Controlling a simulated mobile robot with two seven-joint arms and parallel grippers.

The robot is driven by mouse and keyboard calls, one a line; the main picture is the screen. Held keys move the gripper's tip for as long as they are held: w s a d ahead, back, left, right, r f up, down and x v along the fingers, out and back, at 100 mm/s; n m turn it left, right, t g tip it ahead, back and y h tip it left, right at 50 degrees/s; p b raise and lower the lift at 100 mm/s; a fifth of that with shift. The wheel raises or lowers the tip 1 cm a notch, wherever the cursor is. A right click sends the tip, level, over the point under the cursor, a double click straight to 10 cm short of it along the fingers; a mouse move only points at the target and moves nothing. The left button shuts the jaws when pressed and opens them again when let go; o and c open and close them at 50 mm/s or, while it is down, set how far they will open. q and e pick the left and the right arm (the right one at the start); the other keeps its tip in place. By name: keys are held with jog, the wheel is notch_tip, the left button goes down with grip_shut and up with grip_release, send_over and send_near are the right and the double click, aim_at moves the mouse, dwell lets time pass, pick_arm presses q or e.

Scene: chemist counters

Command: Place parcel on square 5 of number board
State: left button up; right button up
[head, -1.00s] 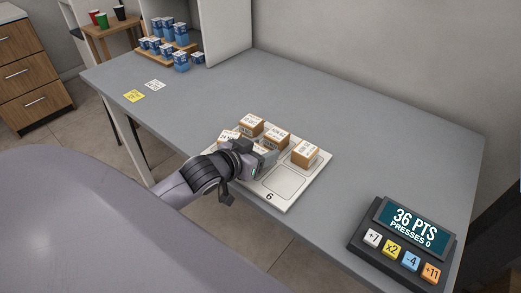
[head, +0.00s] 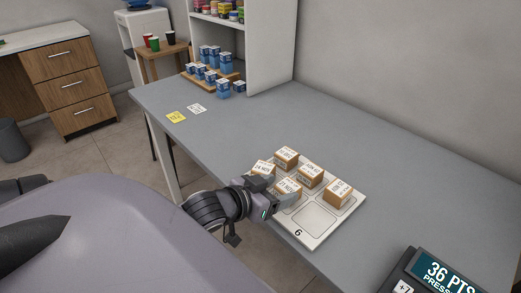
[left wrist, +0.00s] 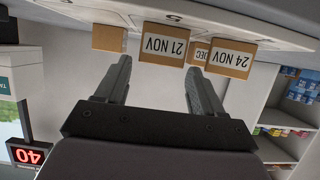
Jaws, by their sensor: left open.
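The white number board (head: 336,222) lies on the grey counter and bears several brown parcels with white printed tops. A parcel (head: 288,192) sits in the middle of the near row, between another parcel (head: 262,169) and the empty square marked 6 (head: 313,216). My left gripper (head: 270,196) is open and empty at the board's near edge, just in front of that parcel. In the left wrist view, the parcel marked 21 NOV (left wrist: 163,47) shows beyond the gap between the two spread fingers (left wrist: 158,80). My right gripper is not in view.
The back row holds three parcels (head: 286,158). A black button console (head: 430,275) stands at the right. Blue-and-white boxes (head: 208,65) stand at the far end near a shelf unit. Yellow and white cards (head: 176,117) lie there. The counter between is clear.

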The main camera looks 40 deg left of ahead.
pick_arm(q)
jog(key=shift+v, duration=2.8)
jog(key=s+d+f+g, duration=0.7)
jog(key=s+f+g, duration=0.35)
jog(key=s, duration=0.25)
jog(key=w+d+f+m+t+h+p, duration=0.1)
jog(key=w+d+f+t+p, duration=0.1)
jog(key=w+f+t, duration=0.3)
jog(key=shift+w+d+f+t+p, duration=0.3)
jog(key=shift+d+f+t, duration=0.35)
jog(key=shift+f+t, duration=0.6)
